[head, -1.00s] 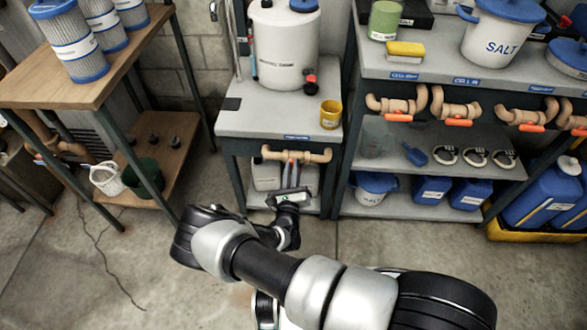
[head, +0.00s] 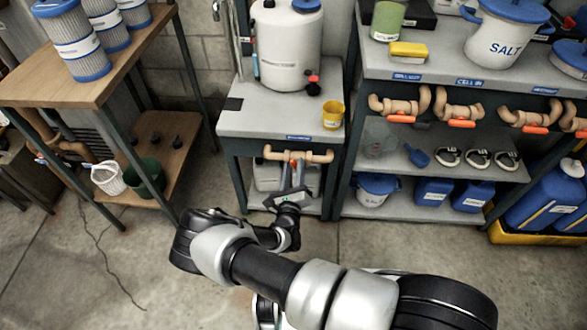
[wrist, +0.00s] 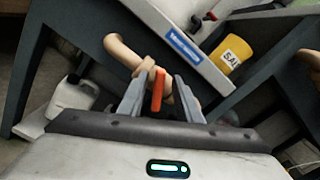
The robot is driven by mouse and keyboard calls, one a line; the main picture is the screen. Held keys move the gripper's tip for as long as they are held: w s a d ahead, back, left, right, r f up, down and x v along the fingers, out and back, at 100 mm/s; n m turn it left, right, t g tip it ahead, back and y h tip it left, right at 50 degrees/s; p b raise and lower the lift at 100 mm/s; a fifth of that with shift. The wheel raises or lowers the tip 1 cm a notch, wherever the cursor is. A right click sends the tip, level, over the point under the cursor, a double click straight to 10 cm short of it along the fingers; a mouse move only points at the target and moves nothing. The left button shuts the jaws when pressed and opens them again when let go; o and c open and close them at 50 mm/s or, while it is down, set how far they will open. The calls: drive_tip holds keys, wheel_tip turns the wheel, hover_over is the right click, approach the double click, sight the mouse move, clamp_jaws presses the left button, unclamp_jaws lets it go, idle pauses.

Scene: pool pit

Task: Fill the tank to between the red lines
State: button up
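The white tank (head: 286,50) with a blue cap stands on the small grey table, with a red and black tap (head: 313,85) low on its right side. I cannot make out red lines or a liquid level on it. Below the tabletop, a tan pipe (head: 315,156) carries an orange valve handle (wrist: 158,90). My gripper (wrist: 158,97) is open in front of that pipe. Its two grey fingers stand on either side of the orange handle, with visible gaps, in the wrist view. In the head view my gripper (head: 290,172) partly hides the handle.
A yellow cup (head: 332,115) stands at the tabletop's right edge. A metal faucet (head: 235,35) rises at the left. White jugs stand on the lower shelf behind my gripper. The right bench (head: 470,65) has more orange-handled pipes.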

drive_tip(key=shift+s, duration=0.1)
drive_tip(key=s+p, duration=0.3)
drive_tip(key=s, duration=1.4)
drive_tip(key=shift+a, duration=0.3)
drive_tip(key=shift+s, duration=0.1)
